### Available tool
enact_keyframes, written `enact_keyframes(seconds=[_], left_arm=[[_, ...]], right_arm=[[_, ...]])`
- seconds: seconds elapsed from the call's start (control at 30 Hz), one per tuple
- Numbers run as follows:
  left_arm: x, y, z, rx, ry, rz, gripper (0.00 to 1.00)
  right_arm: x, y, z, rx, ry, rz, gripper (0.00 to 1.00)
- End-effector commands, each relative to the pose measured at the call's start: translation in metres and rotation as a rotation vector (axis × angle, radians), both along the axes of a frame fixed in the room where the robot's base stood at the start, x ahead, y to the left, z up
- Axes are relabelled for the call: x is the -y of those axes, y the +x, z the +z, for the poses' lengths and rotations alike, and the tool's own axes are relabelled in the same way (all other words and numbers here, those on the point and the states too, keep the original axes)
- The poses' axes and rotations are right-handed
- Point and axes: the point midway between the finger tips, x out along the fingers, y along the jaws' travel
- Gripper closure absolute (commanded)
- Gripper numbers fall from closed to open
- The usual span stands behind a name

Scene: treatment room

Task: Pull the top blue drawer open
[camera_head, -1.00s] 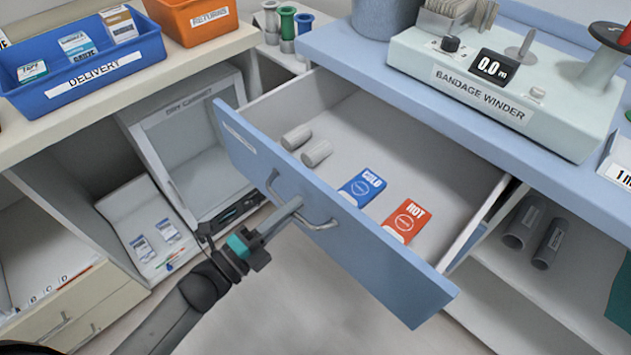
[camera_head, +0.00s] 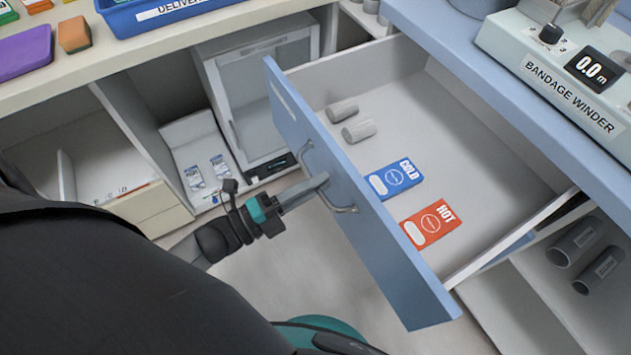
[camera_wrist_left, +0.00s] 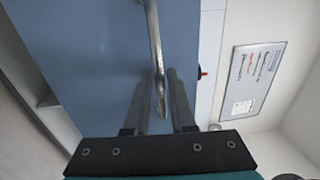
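The blue-fronted drawer (camera_head: 375,235) stands well out from under the blue counter. In it lie a blue COLD pack (camera_head: 395,180), a red HOT pack (camera_head: 431,224) and two grey rolls (camera_head: 350,120). Its metal bar handle (camera_head: 343,208) is on the front face. My left gripper (camera_head: 318,184) is at the handle, its fingers on either side of the bar. In the left wrist view the handle (camera_wrist_left: 154,40) runs between the fingertips (camera_wrist_left: 157,85), with the blue drawer front (camera_wrist_left: 90,60) behind. My right gripper is out of view.
A bandage winder (camera_head: 560,85) stands on the blue counter at right. A blue delivery bin (camera_head: 125,18) is on the left counter. My dark arm covers the lower left.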

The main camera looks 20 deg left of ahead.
Motion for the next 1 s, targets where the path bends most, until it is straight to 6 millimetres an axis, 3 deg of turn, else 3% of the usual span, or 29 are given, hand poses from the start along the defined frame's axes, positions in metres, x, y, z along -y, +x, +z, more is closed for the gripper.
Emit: enact_keyframes(seconds=[0.17, 0.67, 0.83, 1.0], left_arm=[[0.000, 0.000, 0.000, 0.000, 0.000, 0.000, 0.56], [-0.001, -0.001, 0.000, -0.001, 0.000, 0.001, 0.56], [-0.013, -0.018, -0.003, -0.005, 0.002, 0.001, 0.56], [-0.036, -0.049, -0.008, -0.006, 0.003, 0.002, 0.56]], right_arm=[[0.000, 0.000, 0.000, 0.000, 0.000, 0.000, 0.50], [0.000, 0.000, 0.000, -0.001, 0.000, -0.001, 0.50], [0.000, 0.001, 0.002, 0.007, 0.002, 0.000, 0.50], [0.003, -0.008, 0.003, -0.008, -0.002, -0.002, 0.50]])
